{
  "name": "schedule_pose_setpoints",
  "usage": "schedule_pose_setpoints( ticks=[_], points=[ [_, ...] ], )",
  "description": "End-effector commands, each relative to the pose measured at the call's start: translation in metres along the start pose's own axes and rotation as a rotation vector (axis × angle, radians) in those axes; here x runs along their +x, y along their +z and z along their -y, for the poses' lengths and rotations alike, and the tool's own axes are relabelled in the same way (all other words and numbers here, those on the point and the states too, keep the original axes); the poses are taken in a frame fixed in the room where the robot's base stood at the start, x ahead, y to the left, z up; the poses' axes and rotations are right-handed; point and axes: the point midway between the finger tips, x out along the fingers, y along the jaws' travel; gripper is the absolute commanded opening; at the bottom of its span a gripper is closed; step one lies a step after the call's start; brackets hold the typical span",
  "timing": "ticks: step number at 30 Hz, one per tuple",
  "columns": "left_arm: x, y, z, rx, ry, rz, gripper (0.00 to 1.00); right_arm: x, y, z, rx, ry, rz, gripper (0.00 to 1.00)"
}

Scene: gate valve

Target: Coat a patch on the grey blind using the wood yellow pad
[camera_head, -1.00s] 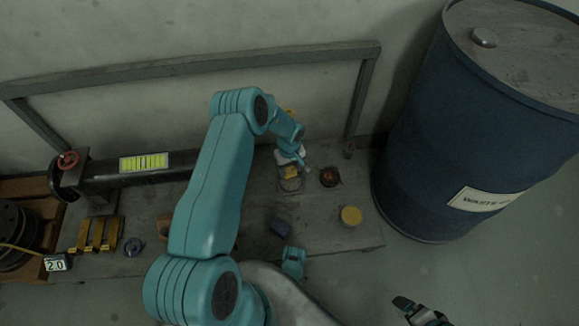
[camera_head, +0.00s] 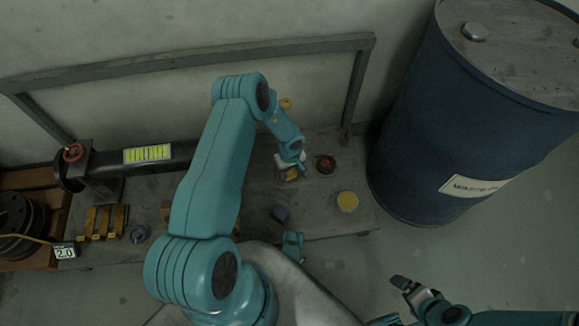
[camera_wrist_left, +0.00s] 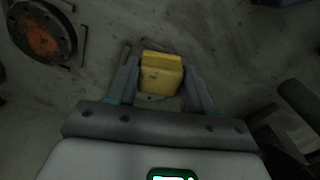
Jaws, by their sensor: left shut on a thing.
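My left gripper (camera_head: 291,172) is low over the bench, right of its middle. It is shut on the yellow pad (camera_wrist_left: 162,74), which sits between both fingers in the left wrist view. I cannot make out the grey blind clearly; the gripper and pad cover that spot, and whether the pad touches a surface is unclear. My right gripper (camera_head: 412,290) is at the lower right, away from the bench; its jaw opening is unclear.
A dark round flange with a rusty centre (camera_head: 325,164) lies just right of the left gripper.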

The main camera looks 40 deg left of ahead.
Motion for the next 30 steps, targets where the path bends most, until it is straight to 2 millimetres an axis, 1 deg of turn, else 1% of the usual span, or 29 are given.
schedule_pose_setpoints(
  ticks=[9, 14, 21, 24, 30],
  points=[
    [0.002, -0.026, -0.007, -0.003, 0.001, -0.002, 0.27, 0.014, 0.002, -0.005, 0.000, 0.000, 0.000, 0.93],
    [0.000, -0.030, -0.009, -0.001, 0.001, -0.001, 0.27, 0.015, 0.002, -0.006, 0.000, 0.000, 0.000, 0.93],
    [0.001, -0.050, -0.014, -0.003, 0.002, -0.003, 0.27, 0.032, 0.005, -0.012, 0.000, 0.000, 0.000, 0.93],
    [-0.001, -0.056, -0.016, -0.002, 0.001, -0.002, 0.27, 0.035, 0.005, -0.013, 0.000, 0.000, 0.000, 0.93],
    [-0.001, -0.058, -0.017, 0.000, 0.001, 0.000, 0.27, 0.037, 0.006, -0.014, 0.000, 0.000, 0.000, 0.93]
  ],
)
